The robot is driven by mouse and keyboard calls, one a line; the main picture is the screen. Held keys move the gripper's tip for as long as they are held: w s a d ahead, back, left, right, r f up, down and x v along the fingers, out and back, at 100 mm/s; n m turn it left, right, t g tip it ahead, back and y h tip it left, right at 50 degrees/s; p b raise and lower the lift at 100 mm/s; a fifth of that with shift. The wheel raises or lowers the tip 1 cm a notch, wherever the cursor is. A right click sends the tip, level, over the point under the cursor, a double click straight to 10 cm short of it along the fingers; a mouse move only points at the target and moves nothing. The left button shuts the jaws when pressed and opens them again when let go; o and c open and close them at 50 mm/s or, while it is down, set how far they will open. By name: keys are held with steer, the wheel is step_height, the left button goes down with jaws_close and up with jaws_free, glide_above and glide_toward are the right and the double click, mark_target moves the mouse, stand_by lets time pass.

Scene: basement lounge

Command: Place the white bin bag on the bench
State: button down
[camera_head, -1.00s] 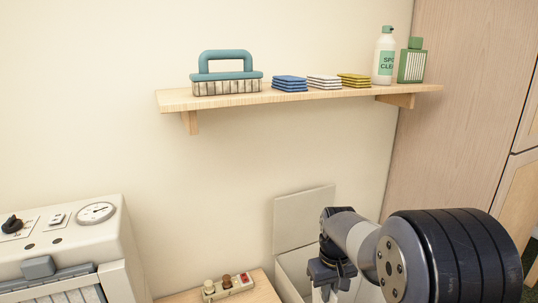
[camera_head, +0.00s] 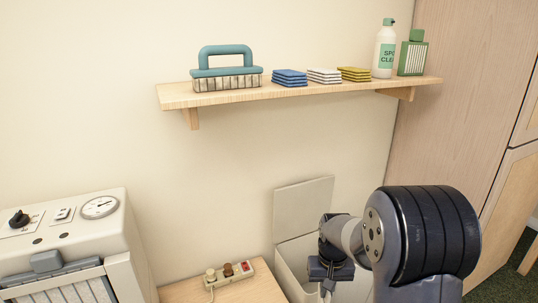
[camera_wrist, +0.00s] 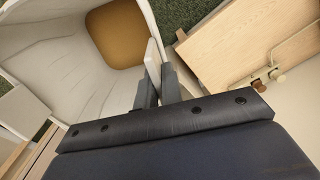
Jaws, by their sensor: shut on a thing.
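My gripper (camera_wrist: 160,88) is shut on a thin white strip (camera_wrist: 152,62) at the side of a white container. The strip appears to be an edge of the white bin bag; the creased white lining (camera_wrist: 55,55) looks like the rest of it. A brown patch (camera_wrist: 115,33) shows at the bottom of the container. In the head view the white bin (camera_head: 290,278) stands against the wall with its lid (camera_head: 303,208) raised, and my gripper (camera_head: 328,285) is over it, its fingertips largely cut off. A low wooden top (camera_head: 258,287), possibly the bench, is left of the bin.
A power strip (camera_head: 229,275) with plugs lies on the wooden top. A grey-white machine (camera_head: 105,235) is at the left. A wall shelf (camera_head: 230,97) holds a brush, cloths and bottles. A tall wooden cabinet (camera_head: 450,100) stands at the right.

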steer(key=r+p, duration=0.3)
steer(key=p, duration=0.2)
steer(key=s+r+p, duration=0.1)
steer(key=r+p, duration=0.2)
steer(key=p, duration=0.2)
steer(key=r+p, duration=0.4)
steer(key=p, duration=0.1)
steer(key=shift+s, duration=0.2)
steer(key=r+p, duration=0.1)
steer(key=p, duration=0.1)
steer(key=r+p, duration=0.1)
steer(key=p, duration=0.1)
steer(key=shift+s, duration=0.3)
steer(key=shift+f, duration=0.1)
